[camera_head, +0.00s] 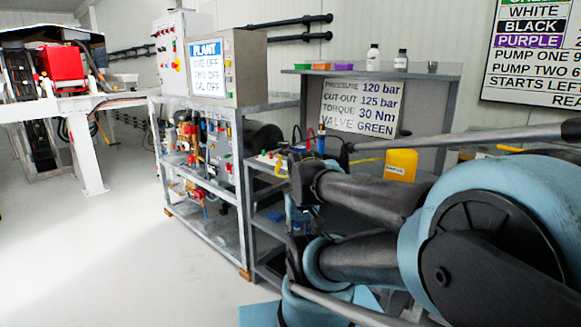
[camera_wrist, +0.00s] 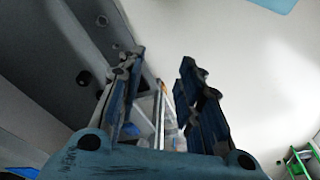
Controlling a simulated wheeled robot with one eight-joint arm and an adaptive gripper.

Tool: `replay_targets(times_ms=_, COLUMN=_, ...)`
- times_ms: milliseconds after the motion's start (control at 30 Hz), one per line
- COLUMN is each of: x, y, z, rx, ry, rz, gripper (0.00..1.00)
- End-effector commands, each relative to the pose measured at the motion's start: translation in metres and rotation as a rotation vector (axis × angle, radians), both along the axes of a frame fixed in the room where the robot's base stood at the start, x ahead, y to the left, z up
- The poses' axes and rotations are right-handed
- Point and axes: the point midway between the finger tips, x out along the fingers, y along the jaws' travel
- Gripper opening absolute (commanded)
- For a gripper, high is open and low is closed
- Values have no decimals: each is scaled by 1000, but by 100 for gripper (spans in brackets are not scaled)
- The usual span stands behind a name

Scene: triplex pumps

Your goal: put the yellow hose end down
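My gripper (camera_wrist: 162,75) shows in the wrist view with its two dark blue fingers spread apart. I see nothing held in the gap between them. In the head view my arm covers the right foreground, and I cannot make out the fingers there. A small yellow piece (camera_head: 279,165) shows at the bench beside the dark arm link; it may be the yellow hose end, but it is too small to tell. A thin yellow line, possibly hose, (camera_head: 367,160) runs behind the arm to the left of a yellow container (camera_head: 401,164). No yellow hose end is clear in the wrist view.
A grey bench with a back panel (camera_head: 425,155) stands behind my arm, with bottles (camera_head: 373,57) and coloured bins (camera_head: 320,66) on its shelf. A metal pump frame (camera_head: 240,190) stands left of it. The floor (camera_head: 110,250) at left is clear.

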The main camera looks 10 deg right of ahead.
Motion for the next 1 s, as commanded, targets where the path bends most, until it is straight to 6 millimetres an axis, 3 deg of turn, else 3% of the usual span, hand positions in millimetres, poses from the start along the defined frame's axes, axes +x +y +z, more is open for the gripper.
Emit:
replay_targets(times_ms=300, x=0, y=0, z=0, rx=0, ry=0, rz=0, gripper=36)
replay_targets(times_ms=467, x=-4, y=0, z=12, rx=-5, ry=-12, rz=17, gripper=72)
replay_targets(times_ms=667, x=33, y=-3, z=54, rx=-37, ry=-12, rz=131, gripper=72)
replay_targets(times_ms=1000, x=134, y=-2, z=144, rx=-122, ry=-10, rz=432, gripper=72)
